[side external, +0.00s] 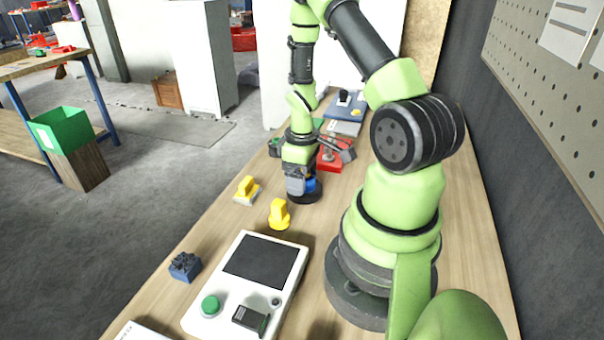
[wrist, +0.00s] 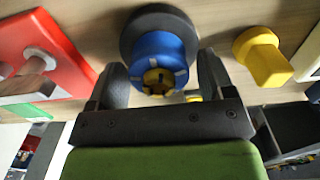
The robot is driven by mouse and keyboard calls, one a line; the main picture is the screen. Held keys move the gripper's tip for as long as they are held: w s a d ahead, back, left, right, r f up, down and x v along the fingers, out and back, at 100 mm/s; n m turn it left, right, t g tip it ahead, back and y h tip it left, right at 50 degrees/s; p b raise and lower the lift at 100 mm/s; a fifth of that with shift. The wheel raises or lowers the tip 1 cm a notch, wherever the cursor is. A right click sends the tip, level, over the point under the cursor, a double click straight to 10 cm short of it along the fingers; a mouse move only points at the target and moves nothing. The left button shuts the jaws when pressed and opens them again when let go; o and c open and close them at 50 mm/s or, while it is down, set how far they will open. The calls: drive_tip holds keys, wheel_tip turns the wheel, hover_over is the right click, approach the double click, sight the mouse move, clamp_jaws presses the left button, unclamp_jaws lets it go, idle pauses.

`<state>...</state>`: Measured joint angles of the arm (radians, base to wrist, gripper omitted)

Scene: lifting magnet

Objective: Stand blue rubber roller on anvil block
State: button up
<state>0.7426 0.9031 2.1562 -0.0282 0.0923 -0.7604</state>
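The blue rubber roller (wrist: 163,50) is a short blue cylinder with a yellow, slotted core facing the wrist camera. It sits at a dark round base (wrist: 152,17). In the side external view a bit of its blue (side external: 310,185) shows beside my gripper (side external: 298,186), low above the dark base (side external: 306,197). In the wrist view my gripper (wrist: 163,72) has one grey finger on each side of the roller. Whether the fingers press on it or leave a small gap cannot be told. I cannot pick out the anvil block with certainty.
Yellow knobbed pieces (side external: 279,214) (side external: 246,189) stand nearby on the wooden bench. A white panel with a dark screen (side external: 262,259) and a small blue-grey block (side external: 185,266) lie nearer. A red piece with a grey knob (side external: 331,157) is just behind my gripper.

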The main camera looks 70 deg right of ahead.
wheel_tip(320, 180, up, 12)
drive_tip(key=w+a+r+m+t, duration=0.2)
drive_tip(key=a+r+t, duration=0.2)
drive_tip(key=a+r, duration=0.7)
drive_tip(key=s+a+r+m+t+y, duration=0.2)
drive_tip(key=s+a+r, duration=0.3)
drive_tip(key=a, duration=0.4)
drive_tip(key=shift+s+a+r+t, duration=0.15)
drive_tip(key=shift+s+r+t, duration=0.15)
drive_tip(key=shift+s+t, duration=0.45)
